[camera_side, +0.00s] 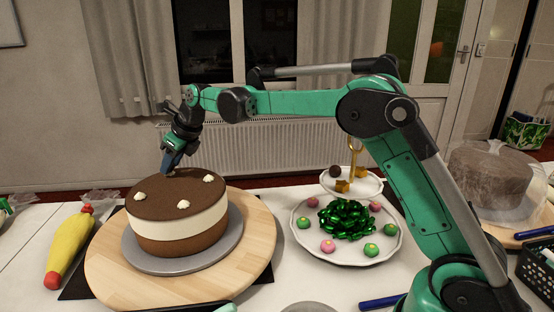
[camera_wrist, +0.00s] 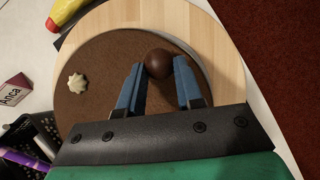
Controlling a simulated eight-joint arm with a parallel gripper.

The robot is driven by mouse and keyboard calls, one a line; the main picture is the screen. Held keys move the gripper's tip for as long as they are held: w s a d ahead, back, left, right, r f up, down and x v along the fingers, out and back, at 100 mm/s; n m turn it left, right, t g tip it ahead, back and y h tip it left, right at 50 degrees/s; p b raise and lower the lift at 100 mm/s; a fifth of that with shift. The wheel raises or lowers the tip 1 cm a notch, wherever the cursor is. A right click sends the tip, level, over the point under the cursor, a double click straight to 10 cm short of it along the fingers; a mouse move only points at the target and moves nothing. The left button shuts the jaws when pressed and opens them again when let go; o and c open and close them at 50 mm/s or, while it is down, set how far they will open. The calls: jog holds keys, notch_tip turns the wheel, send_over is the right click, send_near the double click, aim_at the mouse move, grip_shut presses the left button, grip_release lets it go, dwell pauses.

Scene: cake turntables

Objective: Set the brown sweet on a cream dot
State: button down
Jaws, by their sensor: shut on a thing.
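My gripper (camera_side: 171,168) points down at the back of the round cake (camera_side: 180,232), its tips close to the top. In the wrist view my gripper (camera_wrist: 158,85) has its blue fingers shut on a round brown sweet (camera_wrist: 158,62). The sweet is over the brown cake top (camera_wrist: 105,60); I cannot tell if it touches. Cream dots show on the cake at left (camera_side: 141,196), front (camera_side: 183,204) and right (camera_side: 208,178). One cream dot (camera_wrist: 77,82) shows apart from the fingers in the wrist view. Any dot under the sweet is hidden.
The cake stands on a grey plate on a wooden turntable (camera_side: 252,240). A yellow piping bag (camera_side: 68,250) lies to the left. A tiered stand (camera_side: 300,250) holds pink and green sweets, a green bow, and another brown sweet (camera_side: 336,171). A covered cake (camera_side: 490,180) stands at right.

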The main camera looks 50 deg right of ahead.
jog(key=shift+f, duration=0.2)
jog(key=shift+f, duration=0.15)
jog(key=c, duration=0.6)
grip_release()
jog(key=s+d+r+n, duration=0.1)
jog(key=s+r+n, duration=0.75)
jog(key=s, duration=0.35)
jog(key=s+f+n, duration=0.3)
jog(key=s+n, duration=0.1)
jog(key=n, duration=0.3)
jog(key=s+f+n+h, duration=0.1)
jog(key=s+f+n, duration=0.2)
jog(key=s+n, duration=0.2)
jog(key=s+f+n, duration=0.4)
jog(key=s+n, duration=0.1)
jog(key=n, duration=0.6)
jog(key=shift+a+t+h, duration=0.2)
jog(key=shift+t+h, duration=0.2)
